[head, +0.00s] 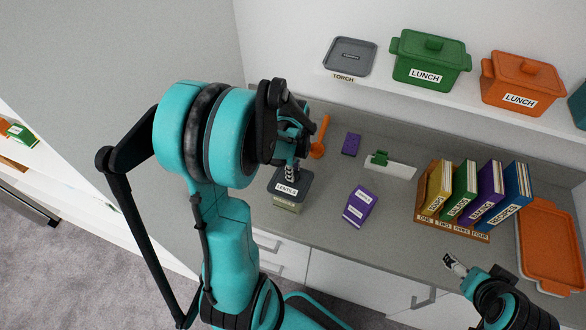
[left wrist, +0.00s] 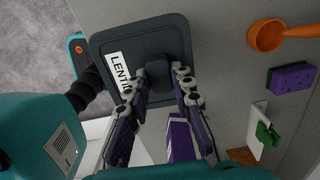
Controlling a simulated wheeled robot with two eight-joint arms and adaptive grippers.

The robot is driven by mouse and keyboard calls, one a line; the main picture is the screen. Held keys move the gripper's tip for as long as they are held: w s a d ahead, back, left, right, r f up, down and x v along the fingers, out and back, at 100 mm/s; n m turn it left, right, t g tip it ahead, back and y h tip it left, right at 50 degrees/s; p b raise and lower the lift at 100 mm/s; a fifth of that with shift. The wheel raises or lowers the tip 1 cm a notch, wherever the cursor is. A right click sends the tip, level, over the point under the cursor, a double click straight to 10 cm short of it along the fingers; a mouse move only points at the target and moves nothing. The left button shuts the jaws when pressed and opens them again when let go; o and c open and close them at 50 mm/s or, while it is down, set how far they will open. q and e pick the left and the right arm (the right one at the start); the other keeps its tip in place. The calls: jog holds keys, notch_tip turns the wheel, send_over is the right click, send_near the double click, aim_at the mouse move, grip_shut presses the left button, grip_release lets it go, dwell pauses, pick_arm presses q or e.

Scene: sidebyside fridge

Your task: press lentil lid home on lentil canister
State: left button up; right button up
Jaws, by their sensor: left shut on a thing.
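The lentil lid (head: 299,183) is a dark grey square lid with a white label. It sits at the top of the lentil canister (head: 286,208), near the counter's front edge. I cannot tell whether it is fully seated. My left gripper (head: 291,171) comes down from above and is shut on the lid's knob. In the left wrist view the lid (left wrist: 130,40) fills the upper middle, with the fingertips (left wrist: 167,72) on either side of the knob; the canister is hidden beneath it. My right gripper (head: 455,265) is low at the right, away from the canister; its finger opening is unclear.
A purple box (head: 358,206) stands right of the canister. An orange scoop (head: 319,140), a purple sponge (head: 351,144) and a green clip on a white card (head: 388,168) lie behind. A book rack (head: 455,228) and orange tray (head: 551,245) are at the right. A shelf overhangs the back.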

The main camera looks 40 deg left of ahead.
pick_arm(q)
jog(key=shift+f, duration=0.3)
jog(key=o, duration=1.1)
jog(key=shift+c, duration=0.2)
notch_tip(320, 180, up, 12)
jog(key=s+d+f+n+t+b, duration=0.2)
jog(key=d+f+n+t+b, duration=0.1)
jog(key=d+f+n+b, duration=0.3)
jog(key=s+d+f+n+t+b, duration=0.3)
jog(key=d+f+n+t+b, duration=0.1)
jog(key=d+f+n+b, duration=0.3)
jog(key=d+n+b, duration=0.2)
jog(key=b, duration=0.1)
jog(key=shift+s+d, duration=0.15)
jog(key=shift+d, duration=0.1)
